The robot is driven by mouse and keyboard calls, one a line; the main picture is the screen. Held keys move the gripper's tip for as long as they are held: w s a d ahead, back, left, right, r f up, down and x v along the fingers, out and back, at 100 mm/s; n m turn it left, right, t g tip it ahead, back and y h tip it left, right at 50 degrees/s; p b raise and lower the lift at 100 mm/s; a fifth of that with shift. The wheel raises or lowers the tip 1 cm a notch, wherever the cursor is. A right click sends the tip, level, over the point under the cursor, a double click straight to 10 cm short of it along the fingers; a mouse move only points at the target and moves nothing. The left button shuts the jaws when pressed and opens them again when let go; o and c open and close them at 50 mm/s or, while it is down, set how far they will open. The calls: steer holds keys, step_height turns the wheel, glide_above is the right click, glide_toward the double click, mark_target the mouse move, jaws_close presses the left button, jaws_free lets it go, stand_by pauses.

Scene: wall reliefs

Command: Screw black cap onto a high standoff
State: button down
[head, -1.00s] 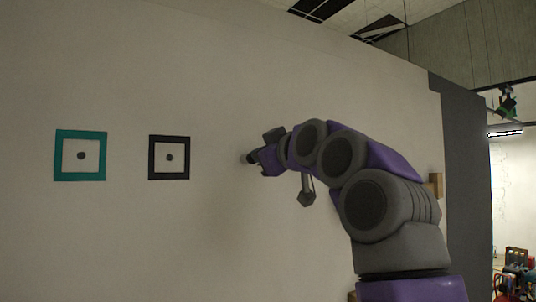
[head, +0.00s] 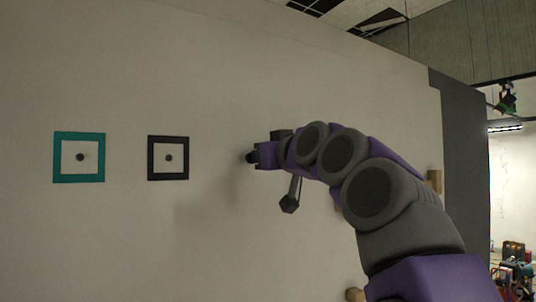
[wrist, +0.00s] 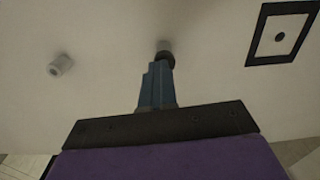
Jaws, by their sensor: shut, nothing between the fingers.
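The black cap (wrist: 165,58) shows as a dark round piece at the tip of my gripper (wrist: 160,70) in the wrist view. A pale standoff (wrist: 164,45) stands out from the wall just behind the cap. The cap looks in line with it, but I cannot tell whether it is threaded on. My gripper's blue fingers are shut with nothing between them, their tips close behind the cap. In the head view my gripper (head: 257,157) points left at the wall, and the cap (head: 250,157) is a small dark spot there. A second pale standoff (wrist: 60,65) is bare at left in the wrist view.
A black square frame (head: 168,158) with a dark centre dot is on the wall left of my gripper. A teal square frame (head: 79,157) with a dot is farther left. Wooden blocks (head: 434,181) stick out at right behind my arm. The wall between is clear.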

steer(key=shift+w+a+f, duration=0.1)
steer(key=shift+a+f, duration=0.05)
steer(key=m+p, duration=0.3)
steer(key=m, duration=0.2)
steer(key=shift+f+p, duration=0.1)
steer(key=shift+p, duration=0.3)
steer(key=c, duration=1.8)
jaws_free()
steer(key=shift+c, duration=0.2)
steer(key=shift+o, duration=0.8)
